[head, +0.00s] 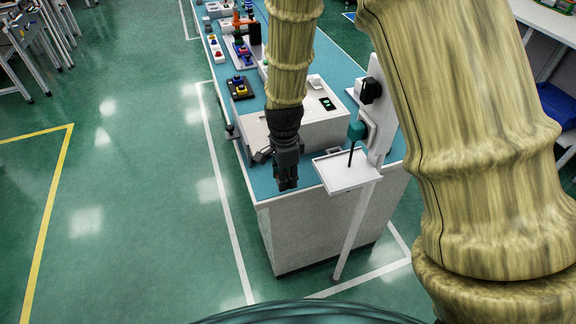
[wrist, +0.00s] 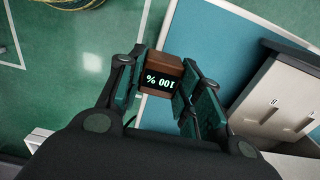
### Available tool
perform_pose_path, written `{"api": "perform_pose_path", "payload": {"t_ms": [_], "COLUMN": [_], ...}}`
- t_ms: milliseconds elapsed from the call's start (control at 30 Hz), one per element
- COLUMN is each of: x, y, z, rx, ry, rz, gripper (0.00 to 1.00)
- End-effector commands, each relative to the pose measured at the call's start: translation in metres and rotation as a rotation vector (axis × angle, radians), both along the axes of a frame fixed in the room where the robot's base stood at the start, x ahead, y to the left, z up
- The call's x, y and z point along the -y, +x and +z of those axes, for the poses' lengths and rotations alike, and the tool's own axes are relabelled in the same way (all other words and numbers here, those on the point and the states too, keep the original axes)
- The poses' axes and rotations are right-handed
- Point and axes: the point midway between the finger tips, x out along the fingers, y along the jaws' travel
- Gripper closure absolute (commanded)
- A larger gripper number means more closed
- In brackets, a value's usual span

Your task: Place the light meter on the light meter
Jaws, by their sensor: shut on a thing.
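My gripper (wrist: 158,88) is shut on a small brown block with a black display, the light meter (wrist: 160,76). The display reads "100 %" upside down in the wrist view. The block sits between the two dark green fingers, near their tips. In the head view my gripper (head: 287,182) hangs pointing down by the near edge of the blue bench top, left of a small white tray; the held block cannot be made out there. I cannot identify a second light meter in either view.
The white tray (head: 337,176) is on a white stand (head: 376,120) with a black knob and a teal part. A white box (head: 318,128) with a green display stands behind my gripper on the blue bench (head: 262,183). Coloured-button boxes stand farther back. Open green floor lies left.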

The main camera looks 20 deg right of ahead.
Motion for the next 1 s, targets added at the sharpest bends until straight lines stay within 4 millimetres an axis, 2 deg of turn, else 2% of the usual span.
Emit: {"api": "perform_pose_path", "payload": {"t_ms": [200, 400, 567, 1000], "x": [0.020, 0.031, 0.033, 0.033], "y": [0.039, 0.059, 0.061, 0.061], "z": [-0.002, -0.005, -0.008, -0.041], "rx": [0.001, 0.000, -0.001, 0.000], "ry": [0.001, 0.000, 0.000, 0.000], "rz": [-0.003, -0.004, -0.004, -0.006], "gripper": [0.89, 0.89, 0.89, 0.89]}}
